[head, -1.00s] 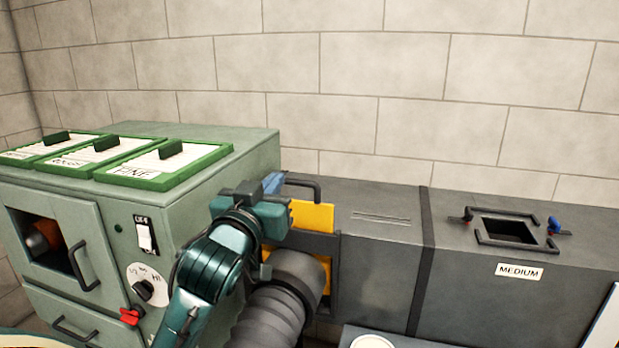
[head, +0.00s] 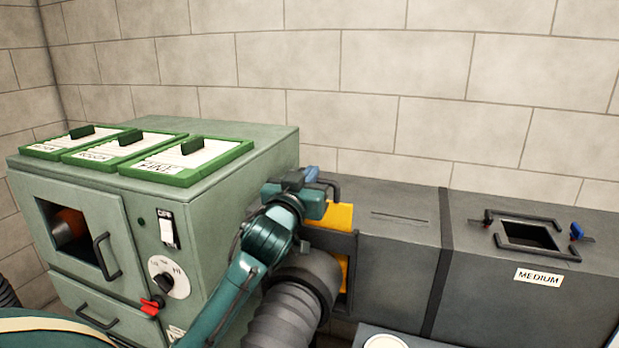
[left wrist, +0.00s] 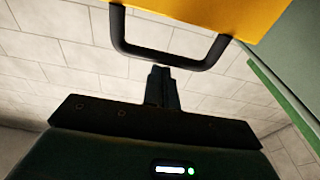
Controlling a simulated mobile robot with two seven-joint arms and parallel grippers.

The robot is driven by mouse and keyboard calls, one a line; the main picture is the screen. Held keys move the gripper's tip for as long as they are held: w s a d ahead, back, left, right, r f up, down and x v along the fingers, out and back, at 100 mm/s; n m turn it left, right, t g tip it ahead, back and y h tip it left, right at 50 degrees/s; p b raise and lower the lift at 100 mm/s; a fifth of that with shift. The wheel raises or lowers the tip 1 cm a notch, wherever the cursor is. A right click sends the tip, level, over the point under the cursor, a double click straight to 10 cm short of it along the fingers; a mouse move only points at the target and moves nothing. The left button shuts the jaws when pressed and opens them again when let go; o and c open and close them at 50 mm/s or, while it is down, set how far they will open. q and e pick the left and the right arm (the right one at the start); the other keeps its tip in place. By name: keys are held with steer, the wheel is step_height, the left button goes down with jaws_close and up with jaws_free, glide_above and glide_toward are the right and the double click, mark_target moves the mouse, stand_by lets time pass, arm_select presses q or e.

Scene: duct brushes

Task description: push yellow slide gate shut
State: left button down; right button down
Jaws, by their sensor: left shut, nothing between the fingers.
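The yellow slide gate (head: 338,215) stands partly raised out of its slot in the grey duct, beside the green cabinet. More of its yellow plate shows lower down, behind the black hose collar. Its black handle (head: 336,186) is at the top, partly hidden by my gripper. My left gripper (head: 311,174) is at the gate's upper left, its fingers shut and empty. In the left wrist view the gate (left wrist: 220,14) is at the top, and its U-shaped handle (left wrist: 165,58) lies just beyond my fingertips (left wrist: 161,70). I cannot tell if they touch. My right gripper is not in view.
The green cabinet (head: 225,220) stands to the left, with green-framed filters on top. A black ribbed hose (head: 285,305) meets the duct below my left gripper. The grey duct (head: 395,235) runs right to an opening labelled MEDIUM (head: 538,277). A brick wall is behind.

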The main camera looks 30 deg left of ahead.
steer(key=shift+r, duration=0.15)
